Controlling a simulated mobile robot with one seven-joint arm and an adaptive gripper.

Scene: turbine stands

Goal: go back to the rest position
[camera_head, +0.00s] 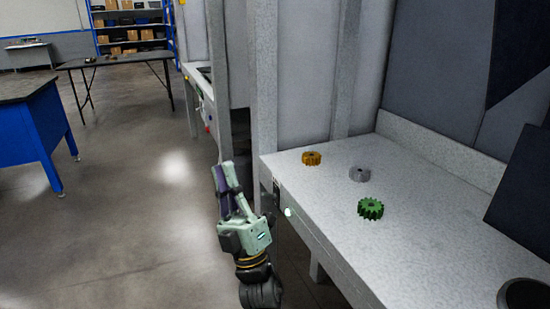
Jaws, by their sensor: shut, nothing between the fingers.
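My gripper (224,176) is at the left end of the grey stand (330,225), beside its front edge and over the floor. Its fingers point up in the picture and are shut with nothing between them. It is apart from the gears. On the stand's top lie an orange gear (312,158), a grey gear (360,174) and a green gear (371,208), separate from each other.
A grey upright post (264,80) rises at the stand's left end, close to my gripper. A dark round opening (525,295) is at the lower right. A blue-sided table (38,130) stands at the left, a dark table (115,59) farther back. The floor (120,220) between is clear.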

